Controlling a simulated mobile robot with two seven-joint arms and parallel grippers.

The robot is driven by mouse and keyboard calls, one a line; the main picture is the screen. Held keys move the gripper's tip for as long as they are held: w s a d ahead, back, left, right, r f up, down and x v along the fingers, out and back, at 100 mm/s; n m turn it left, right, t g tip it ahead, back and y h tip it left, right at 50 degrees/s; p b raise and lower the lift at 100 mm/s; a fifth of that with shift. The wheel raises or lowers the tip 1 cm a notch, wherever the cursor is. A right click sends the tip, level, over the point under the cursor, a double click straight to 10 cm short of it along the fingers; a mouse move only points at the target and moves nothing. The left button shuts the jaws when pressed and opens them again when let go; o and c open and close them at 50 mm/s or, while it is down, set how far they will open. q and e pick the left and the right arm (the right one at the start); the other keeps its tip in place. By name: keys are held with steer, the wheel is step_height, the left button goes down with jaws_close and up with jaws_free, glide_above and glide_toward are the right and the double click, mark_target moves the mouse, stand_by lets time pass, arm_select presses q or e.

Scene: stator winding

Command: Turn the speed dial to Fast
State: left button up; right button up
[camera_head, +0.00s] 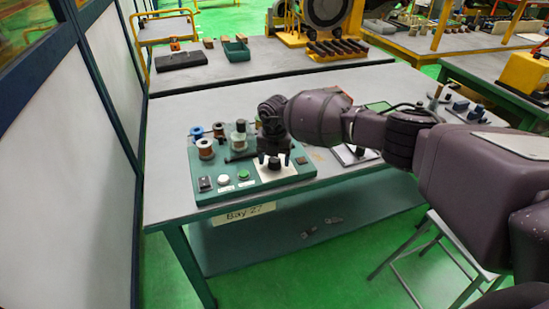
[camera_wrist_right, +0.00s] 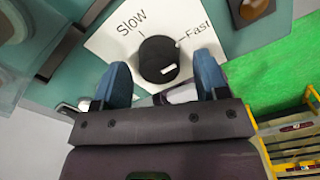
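The speed dial (camera_wrist_right: 158,60) is a round black knob on a white plate (camera_wrist_right: 100,45) printed "Slow" and "Fast", each with a tick line. The knob bears a white bar on its near side and a small white spot at its edge by the Fast tick. I cannot tell which one is its pointer. My right gripper (camera_wrist_right: 162,66) is open, its two blue fingers on either side of the knob; contact is not clear. In the head view, my right gripper (camera_head: 273,160) points down over the white plate (camera_head: 282,174) and hides most of the dial. My left gripper is out of view.
The plate is on a green panel (camera_head: 212,190) with a white button (camera_head: 223,179), a green button (camera_head: 243,175), a black switch (camera_head: 205,183) and copper spools (camera_head: 205,148). The table (camera_head: 165,200) is bare left of the panel. A dark square part (camera_head: 301,160) is close right.

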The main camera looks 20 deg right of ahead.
mark_target(274, 159)
step_height(274, 159, up, 11)
stand_by(0.7)
steer(key=shift+f, duration=0.1)
